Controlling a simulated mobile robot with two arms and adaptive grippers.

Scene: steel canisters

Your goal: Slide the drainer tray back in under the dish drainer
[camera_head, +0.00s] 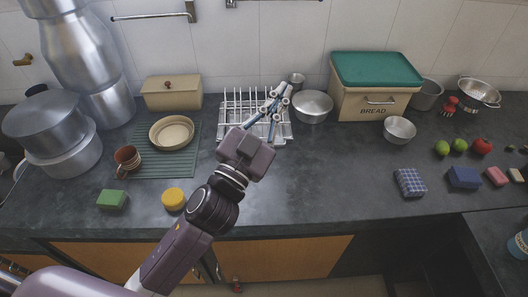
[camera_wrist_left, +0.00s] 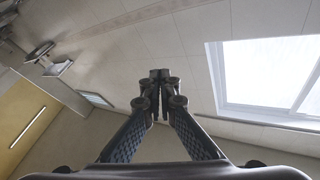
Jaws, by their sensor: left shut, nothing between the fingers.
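The white wire dish drainer (camera_head: 236,103) stands on the counter against the tiled wall. The pale drainer tray (camera_head: 284,135) shows low at its front right; my left arm hides much of its front, so I cannot tell how far it sticks out. My left gripper (camera_head: 281,91) is over the right part of the drainer, its fingers pointing up and away. Its fingers are shut and empty, and the tips meet in the left wrist view (camera_wrist_left: 159,75). I cannot tell whether it touches the drainer. My right gripper is in neither view.
Metal bowl (camera_head: 313,108) and small metal cup (camera_head: 297,80) stand right of the drainer, near the bread bin (camera_head: 365,105). Left are a green ribbed mat (camera_head: 150,165), brown mug (camera_head: 127,158) and yellow lid-like disc (camera_head: 173,198). The counter's front middle (camera_head: 320,190) is clear.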

